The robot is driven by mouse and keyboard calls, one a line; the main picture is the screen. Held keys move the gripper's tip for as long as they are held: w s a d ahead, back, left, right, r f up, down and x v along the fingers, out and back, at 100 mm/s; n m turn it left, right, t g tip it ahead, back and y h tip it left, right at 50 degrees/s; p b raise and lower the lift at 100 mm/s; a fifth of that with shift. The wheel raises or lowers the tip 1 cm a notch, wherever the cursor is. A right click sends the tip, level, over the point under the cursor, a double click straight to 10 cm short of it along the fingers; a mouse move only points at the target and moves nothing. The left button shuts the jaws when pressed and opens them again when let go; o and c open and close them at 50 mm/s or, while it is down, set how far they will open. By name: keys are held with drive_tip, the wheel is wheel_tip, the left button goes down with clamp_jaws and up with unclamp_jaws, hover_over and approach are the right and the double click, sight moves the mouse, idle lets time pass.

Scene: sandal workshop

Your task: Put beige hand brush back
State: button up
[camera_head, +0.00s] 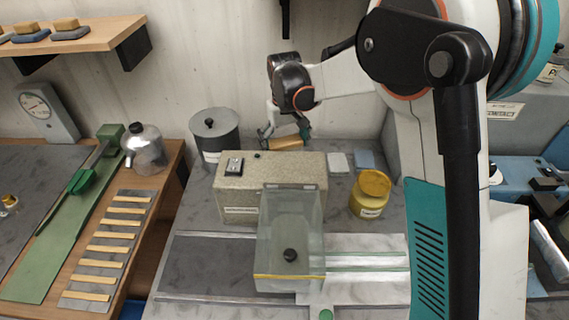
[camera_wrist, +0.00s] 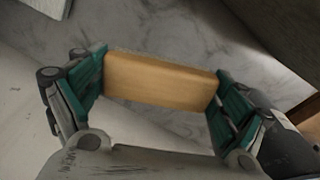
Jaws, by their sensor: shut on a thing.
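The beige hand brush (camera_wrist: 160,80) is a wooden block held across between the two green fingers of my gripper (camera_wrist: 158,90) in the wrist view. My gripper is shut on its two ends. In the head view, my gripper (camera_head: 286,132) is behind the speckled box, and the brush (camera_head: 285,144) shows as a tan strip under its fingers. The brush's lower part is hidden there by the box, so I cannot tell whether it touches the bench.
A grey lidded pot (camera_head: 214,132) stands left of my gripper. The speckled box (camera_head: 263,192) and a clear cover (camera_head: 290,235) are in front. A white pad (camera_head: 338,161), a blue pad (camera_head: 365,159) and a yellow jar (camera_head: 370,195) are to the right. A wall shelf (camera_head: 92,40) holds several blocks.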

wheel_tip(320, 180, down, 7)
drive_tip(key=shift+r+b, duration=0.1)
drive_tip(key=shift+b, duration=0.85)
drive_tip(key=o, duration=0.6)
drive_tip(key=shift+o, duration=0.6)
